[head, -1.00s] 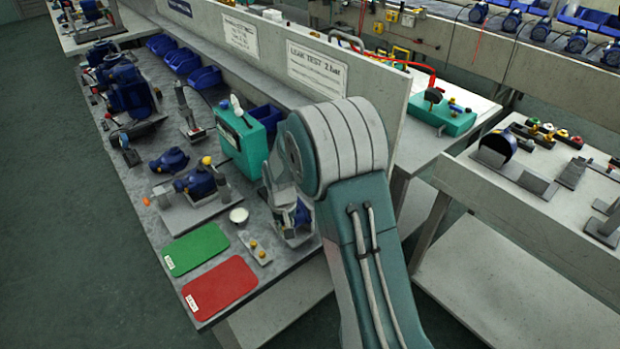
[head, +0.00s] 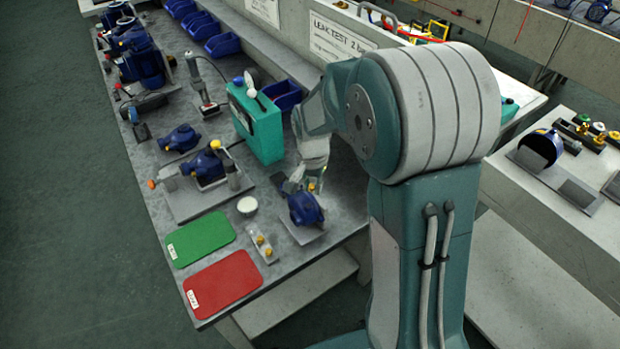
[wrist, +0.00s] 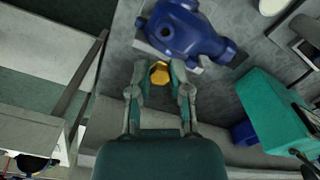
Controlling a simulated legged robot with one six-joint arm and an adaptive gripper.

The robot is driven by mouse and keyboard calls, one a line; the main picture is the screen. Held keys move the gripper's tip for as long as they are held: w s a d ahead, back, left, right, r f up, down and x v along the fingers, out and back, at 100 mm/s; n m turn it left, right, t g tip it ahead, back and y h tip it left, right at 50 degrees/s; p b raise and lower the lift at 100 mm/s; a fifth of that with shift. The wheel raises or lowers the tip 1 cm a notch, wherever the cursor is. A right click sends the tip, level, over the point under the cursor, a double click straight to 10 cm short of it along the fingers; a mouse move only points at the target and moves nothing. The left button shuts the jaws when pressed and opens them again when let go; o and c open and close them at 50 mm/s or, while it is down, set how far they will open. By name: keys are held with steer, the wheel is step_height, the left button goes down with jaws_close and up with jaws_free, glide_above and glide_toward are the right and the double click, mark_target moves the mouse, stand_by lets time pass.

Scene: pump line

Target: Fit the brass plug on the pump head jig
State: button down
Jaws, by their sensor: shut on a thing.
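My gripper (wrist: 159,78) is shut on a brass plug (wrist: 159,71), which shows as a yellow hexagon between the fingertips. In the head view my gripper (head: 311,182) is just above and behind a blue pump head (head: 305,209) on a grey jig plate (head: 310,237). The wrist view shows the blue pump head (wrist: 190,32) just beyond the fingertips, with dark openings. The plug appears apart from the pump head; the exact gap is hard to tell. The plug's lower end is hidden.
A small strip (head: 269,257) with yellow plugs lies beside the red mat (head: 225,284) and green mat (head: 200,238). A white dish (head: 247,205), a teal tester box (head: 257,127) and another pump assembly (head: 205,168) stand nearby. The bench's front edge is close.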

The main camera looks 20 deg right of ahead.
mark_target(308, 205)
steer(key=a+f, duration=0.1)
steer(key=f, duration=0.2)
steer(key=shift+a, duration=0.35)
steer(key=shift+f, duration=0.35)
steer(key=shift+d+f, duration=0.55)
steer(key=shift+a, duration=0.4)
steer(key=shift+d, duration=0.4)
steer(key=shift+a, duration=0.25)
steer(key=shift+f, duration=0.15)
steer(key=shift+c, duration=2.4)
jaws_free()
steer(key=shift+o, duration=0.3)
